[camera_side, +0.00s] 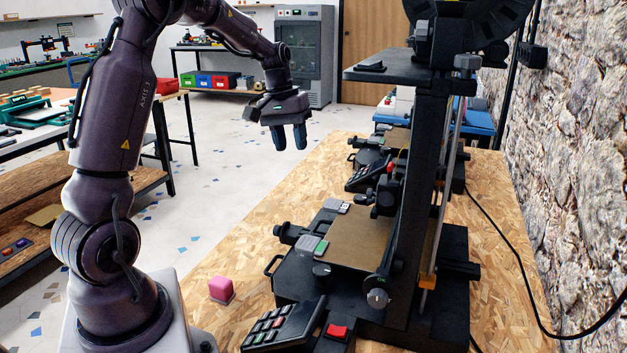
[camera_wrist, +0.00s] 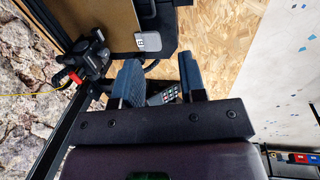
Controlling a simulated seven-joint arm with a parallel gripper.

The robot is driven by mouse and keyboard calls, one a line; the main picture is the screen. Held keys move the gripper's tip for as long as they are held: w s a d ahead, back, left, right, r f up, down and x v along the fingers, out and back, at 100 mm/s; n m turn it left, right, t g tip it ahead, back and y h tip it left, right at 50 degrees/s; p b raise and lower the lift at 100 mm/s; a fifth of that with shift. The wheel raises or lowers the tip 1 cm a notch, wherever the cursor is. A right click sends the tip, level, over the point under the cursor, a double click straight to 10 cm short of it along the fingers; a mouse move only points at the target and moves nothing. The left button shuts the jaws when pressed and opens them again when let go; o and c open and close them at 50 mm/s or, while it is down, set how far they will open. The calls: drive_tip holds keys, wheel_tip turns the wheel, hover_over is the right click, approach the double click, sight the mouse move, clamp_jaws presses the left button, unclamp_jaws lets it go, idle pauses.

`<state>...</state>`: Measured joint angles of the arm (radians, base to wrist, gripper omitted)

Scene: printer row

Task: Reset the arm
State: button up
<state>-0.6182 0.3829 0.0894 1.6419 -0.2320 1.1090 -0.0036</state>
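My gripper (camera_side: 290,140) hangs in the air at the upper middle of the side view, left of the near printer (camera_side: 408,200). Its two blue fingers point down with a gap between them. The wrist view also shows my gripper (camera_wrist: 162,78) with its fingers apart and nothing between them. My arm rises at the left of the side view and bends over toward the right. The gripper touches nothing that I can see.
A black keypad (camera_side: 283,326) is at the printer's front. Another printer (camera_side: 385,155) stands behind. A stone wall (camera_side: 575,150) borders the right side.

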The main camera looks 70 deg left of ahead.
drive_tip(key=s+d+r+m+t, duration=0.1)
drive_tip(key=s+d+r+m, duration=0.1)
drive_tip(key=s+d, duration=0.3)
drive_tip(key=s+d+r+m+t+y, duration=0.1)
drive_tip(key=s+d+m, duration=0.3)
drive_tip(key=d, duration=0.7)
drive_tip(key=s+d+r+m+t, duration=0.2)
drive_tip(key=s+d+r+m, duration=0.1)
drive_tip(key=s+d, duration=0.3)
drive_tip(key=shift+d+r, duration=0.4)
drive_tip(key=shift+d, duration=0.85)
